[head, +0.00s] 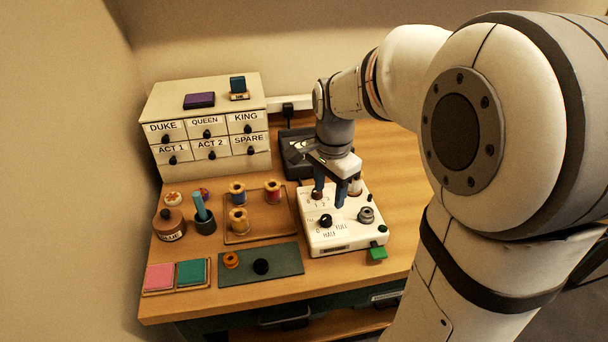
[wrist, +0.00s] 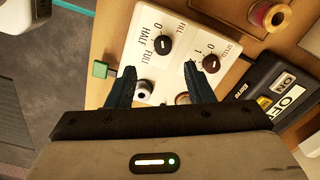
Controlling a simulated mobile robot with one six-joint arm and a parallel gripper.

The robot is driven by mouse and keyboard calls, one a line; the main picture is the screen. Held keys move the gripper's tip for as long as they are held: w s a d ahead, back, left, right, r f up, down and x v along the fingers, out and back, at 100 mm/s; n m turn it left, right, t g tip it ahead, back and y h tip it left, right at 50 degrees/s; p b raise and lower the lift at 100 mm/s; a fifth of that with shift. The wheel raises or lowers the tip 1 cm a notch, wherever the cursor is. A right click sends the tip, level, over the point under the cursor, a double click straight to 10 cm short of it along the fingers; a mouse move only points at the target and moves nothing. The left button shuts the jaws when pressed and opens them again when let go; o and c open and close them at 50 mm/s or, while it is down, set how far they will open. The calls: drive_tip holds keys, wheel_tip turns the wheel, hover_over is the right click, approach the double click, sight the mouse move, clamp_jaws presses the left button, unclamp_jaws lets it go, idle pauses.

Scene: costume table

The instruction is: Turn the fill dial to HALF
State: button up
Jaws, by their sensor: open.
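The fill dial (head: 326,220) is a black knob on the top of a white machine (head: 345,236), with 0, HALF and FULL printed around it. The fill dial also shows in the wrist view (wrist: 163,45), beyond my fingertips; I cannot tell surely which label its pale mark faces. My gripper (head: 329,196) points down over the machine, behind the fill dial in the head view. In the wrist view my gripper (wrist: 160,72) is open, fingers spread and empty, with the fill dial apart from both. The speed dial (wrist: 211,63) is near the right fingertip.
A metal spindle (head: 366,215) stands on the machine, and a green tab (head: 377,253) sticks out at its front. A dark box with an ON/OFF panel (wrist: 275,95) is beside it. A tray (head: 255,237) of thread spools and a dark mat (head: 285,262) lie to the left.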

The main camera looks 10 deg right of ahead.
sight(326, 217)
drive_tip(key=shift+w+f+m, duration=0.3)
drive_tip(key=shift+w+f, duration=0.05)
drive_tip(key=shift+f, duration=0.55)
wheel_tip(326, 217, down, 7)
drive_tip(key=shift+r, duration=0.1)
drive_tip(key=shift+c, duration=0.2)
